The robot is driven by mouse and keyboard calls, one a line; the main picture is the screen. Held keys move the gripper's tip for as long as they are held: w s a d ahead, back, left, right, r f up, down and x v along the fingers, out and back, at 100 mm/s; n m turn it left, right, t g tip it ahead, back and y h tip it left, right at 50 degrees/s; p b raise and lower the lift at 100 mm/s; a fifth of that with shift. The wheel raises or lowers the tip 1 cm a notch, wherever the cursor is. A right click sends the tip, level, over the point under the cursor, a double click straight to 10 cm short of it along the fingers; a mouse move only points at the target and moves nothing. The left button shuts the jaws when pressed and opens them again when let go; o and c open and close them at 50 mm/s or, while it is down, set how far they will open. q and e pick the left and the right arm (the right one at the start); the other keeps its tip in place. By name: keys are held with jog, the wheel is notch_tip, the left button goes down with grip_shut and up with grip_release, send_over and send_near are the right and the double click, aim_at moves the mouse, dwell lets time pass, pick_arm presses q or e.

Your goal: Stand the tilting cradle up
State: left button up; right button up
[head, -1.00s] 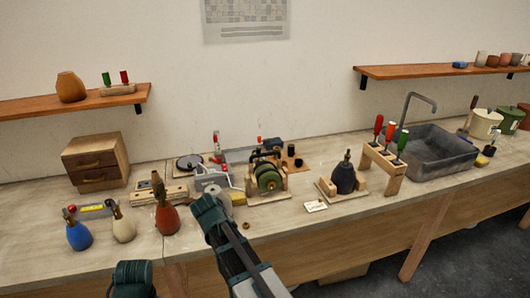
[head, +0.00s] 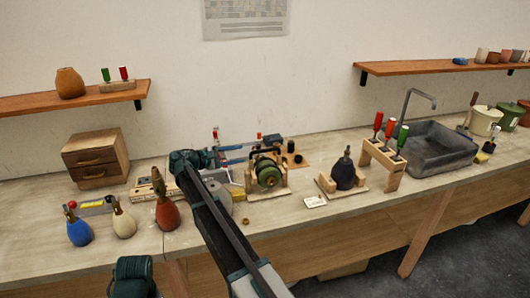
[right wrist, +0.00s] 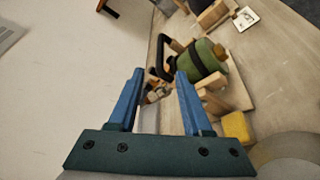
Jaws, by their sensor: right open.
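The tilting cradle (head: 283,186) is a wooden stand on the bench, left of the centre gap. It holds a green rounded lamp body (head: 268,174) with a black strap and a black handle. In the right wrist view the green body (right wrist: 202,60) lies just beyond my right fingers, near the right one. My right gripper (right wrist: 160,74) is open, with nothing between its blue fingers. In the head view it (head: 226,155) is left of the cradle, apart from it as far as I can tell.
A dark lamp body (head: 345,174) stands on a wooden base to the right, with a tool rack (head: 384,163) beyond it. A red bottle-shaped body (head: 167,213) stands left of my right arm. A grey disc (head: 219,197) and a yellow block (right wrist: 236,127) are close by.

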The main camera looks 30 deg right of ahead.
aim_at(261, 152)
jog(key=b+x, duration=0.2)
jog(key=x, duration=1.1)
jog(key=shift+w+d+f+b, duration=0.1)
jog(key=shift+d+f+b, duration=0.05)
jog(key=shift+b, duration=0.2)
grip_shut()
dwell(0.8)
